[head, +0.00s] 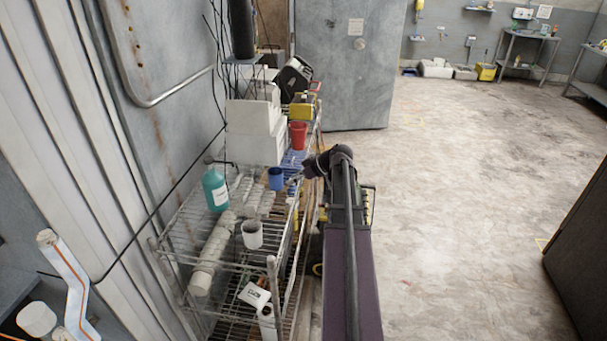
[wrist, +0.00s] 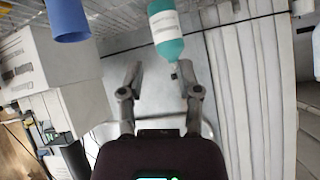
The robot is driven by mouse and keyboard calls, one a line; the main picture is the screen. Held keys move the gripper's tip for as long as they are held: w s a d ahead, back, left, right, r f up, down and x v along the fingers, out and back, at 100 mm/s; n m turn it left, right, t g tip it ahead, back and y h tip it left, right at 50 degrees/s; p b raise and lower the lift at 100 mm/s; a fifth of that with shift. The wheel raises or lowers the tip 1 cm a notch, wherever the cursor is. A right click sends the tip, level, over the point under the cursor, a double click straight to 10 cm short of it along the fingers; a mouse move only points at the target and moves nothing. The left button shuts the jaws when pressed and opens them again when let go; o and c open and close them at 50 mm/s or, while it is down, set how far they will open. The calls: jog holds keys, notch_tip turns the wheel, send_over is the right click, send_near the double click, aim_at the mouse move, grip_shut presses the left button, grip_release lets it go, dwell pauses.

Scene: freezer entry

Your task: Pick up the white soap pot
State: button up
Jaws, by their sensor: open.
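A white open-topped pot (head: 252,235) stands on the upper wire shelf in the head view, near its front edge. It is the likeliest white soap pot, though I read no label on it. I cannot make it out in the wrist view. My gripper (wrist: 159,82) is open and empty in the wrist view. In the head view my arm reaches over the shelf from the right, its end close to a blue cup (head: 276,179). A teal bottle (wrist: 164,28) with a white label shows beyond the fingertips, apart from them; it stands on the shelf in the head view (head: 215,190).
White boxes (head: 255,130) and a red cup (head: 298,135) stand farther back on the rack. White rolls (head: 212,255) lie left of the pot. A lower shelf (head: 225,305) holds small white items. Open floor (head: 460,200) lies right of the rack.

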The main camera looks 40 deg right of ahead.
jog(key=s+a+f+m+g+h, duration=0.2)
jog(key=a+f+g, duration=0.1)
jog(key=a, duration=1.1)
jog(key=s+a+f+m+g+h, duration=0.1)
jog(key=s+a+f+g, duration=0.2)
jog(key=a, duration=1.2)
jog(key=s+a+f+m+g+h+b, duration=0.1)
jog(key=s+a+f+b, duration=0.2)
jog(key=a+f+b, duration=0.1)
jog(key=s+a+f+g+h+b, duration=0.1)
jog(key=s+a+f+h+b, duration=0.1)
jog(key=s+a+f+b, duration=0.2)
notch_tip(320, 180, down, 4)
jog(key=shift+a+r+m+h+b, duration=0.3)
jog(key=shift+a+m+b, duration=0.1)
jog(key=shift+b, duration=0.6)
